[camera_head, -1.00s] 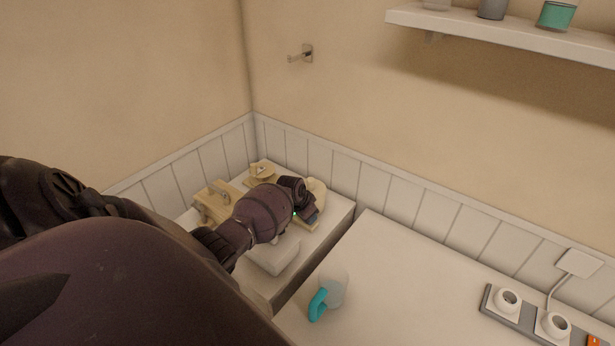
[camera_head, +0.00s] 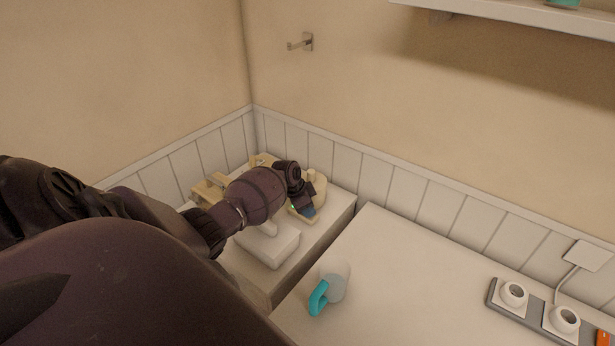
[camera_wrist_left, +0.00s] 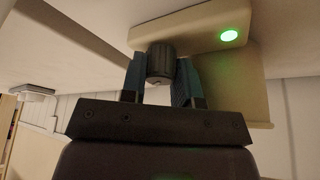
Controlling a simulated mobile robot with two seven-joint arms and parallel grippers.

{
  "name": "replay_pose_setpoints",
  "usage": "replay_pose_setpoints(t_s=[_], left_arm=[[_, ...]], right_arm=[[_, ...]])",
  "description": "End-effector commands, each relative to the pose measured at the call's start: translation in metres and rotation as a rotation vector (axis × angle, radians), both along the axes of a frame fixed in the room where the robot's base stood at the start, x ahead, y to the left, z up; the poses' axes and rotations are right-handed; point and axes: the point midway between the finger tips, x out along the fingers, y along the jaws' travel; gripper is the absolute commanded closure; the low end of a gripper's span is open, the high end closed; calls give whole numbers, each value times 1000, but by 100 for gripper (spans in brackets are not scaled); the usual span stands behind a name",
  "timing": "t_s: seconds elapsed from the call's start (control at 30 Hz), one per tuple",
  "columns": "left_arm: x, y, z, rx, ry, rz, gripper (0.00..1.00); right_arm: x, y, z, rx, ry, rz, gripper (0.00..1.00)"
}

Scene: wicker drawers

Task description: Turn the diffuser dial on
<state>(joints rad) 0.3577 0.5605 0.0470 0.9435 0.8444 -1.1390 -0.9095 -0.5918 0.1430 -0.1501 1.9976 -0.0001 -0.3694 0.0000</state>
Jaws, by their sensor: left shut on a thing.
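The diffuser (camera_head: 319,181) is a cream body on the white cabinet in the corner, partly hidden behind my left arm. In the left wrist view its cream base (camera_wrist_left: 190,24) carries a dark round dial (camera_wrist_left: 160,62) and a glowing green light (camera_wrist_left: 229,36). My left gripper (camera_wrist_left: 161,80) has its blue-grey fingers on both sides of the dial and is shut on it. In the head view the left gripper (camera_head: 306,209) is at the diffuser's near side, and the dial is hidden there. My right gripper is not in view.
A white box-like object (camera_head: 268,246) sits below my left forearm. Wooden items (camera_head: 210,187) stand behind the arm. A wall hook (camera_head: 302,42) is above.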

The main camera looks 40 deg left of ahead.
Motion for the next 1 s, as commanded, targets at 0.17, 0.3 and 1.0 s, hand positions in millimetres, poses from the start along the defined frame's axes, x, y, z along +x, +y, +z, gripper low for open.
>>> replay_pose_setpoints(t_s=[0.17,0.3,1.0], left_arm=[[0,0,0,1,2,0,95],[0,0,0,1,2,0,64],[-15,11,43,3,-2,1,61]], right_arm=[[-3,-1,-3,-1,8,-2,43],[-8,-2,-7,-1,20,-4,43],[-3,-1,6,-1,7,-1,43]])
